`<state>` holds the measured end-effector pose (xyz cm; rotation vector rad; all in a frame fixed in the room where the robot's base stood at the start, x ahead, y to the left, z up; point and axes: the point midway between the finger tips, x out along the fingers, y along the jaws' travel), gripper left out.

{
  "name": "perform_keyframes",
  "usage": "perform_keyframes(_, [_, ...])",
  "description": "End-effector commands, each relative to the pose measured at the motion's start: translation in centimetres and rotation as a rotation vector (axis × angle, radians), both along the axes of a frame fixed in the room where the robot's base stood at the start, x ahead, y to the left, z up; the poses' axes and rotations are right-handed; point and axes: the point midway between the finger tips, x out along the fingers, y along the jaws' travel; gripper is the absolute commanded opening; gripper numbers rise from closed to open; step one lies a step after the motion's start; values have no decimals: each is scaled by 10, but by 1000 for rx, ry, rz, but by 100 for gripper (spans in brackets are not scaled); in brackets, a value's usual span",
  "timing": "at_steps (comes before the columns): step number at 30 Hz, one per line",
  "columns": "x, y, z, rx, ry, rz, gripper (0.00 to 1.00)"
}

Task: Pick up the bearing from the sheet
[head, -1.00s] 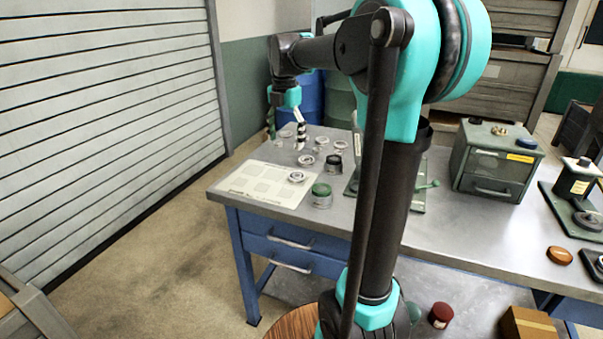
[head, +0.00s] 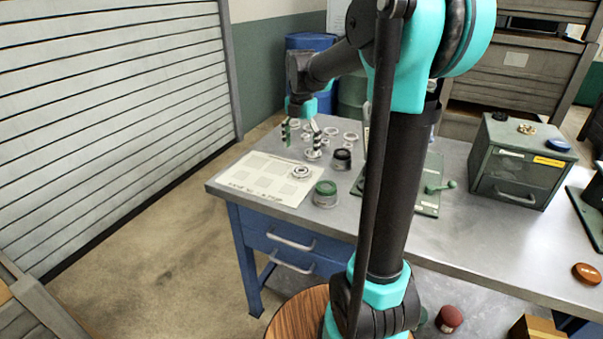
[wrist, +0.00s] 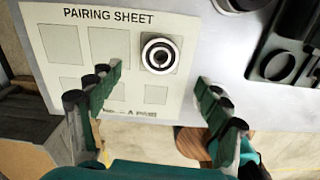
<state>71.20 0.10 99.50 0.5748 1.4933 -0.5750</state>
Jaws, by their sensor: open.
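The pairing sheet (head: 254,172) is a pale sheet with grey squares and print, lying on the left end of the workbench. The bearing (head: 302,172) is a silver ring near the sheet's right edge; in the wrist view the bearing (wrist: 160,55) sits on the sheet (wrist: 52,45) with a dark bore. My gripper (head: 302,142) is open and empty above the bench, behind the bearing in the head view. In the wrist view my gripper (wrist: 158,80) has its fingers spread wide, with the bearing between and beyond the tips. No contact with the bearing shows.
Several loose rings (head: 331,131) lie on the bench behind the sheet. A green-lidded jar (head: 325,194) and a dark-topped jar (head: 342,159) stand right of it. A green drawer cabinet (head: 511,160) stands further right.

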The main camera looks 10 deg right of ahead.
Motion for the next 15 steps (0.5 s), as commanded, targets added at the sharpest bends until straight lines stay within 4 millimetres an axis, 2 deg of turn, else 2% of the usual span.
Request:
perform_keyframes(3, [1, 0, -18, 0, 0, 0, 77])
perform_keyframes(11, [0, 0, -35, 0, 0, 0, 77])
perform_keyframes(15, [0, -1, -54, 0, 0, 0, 77])
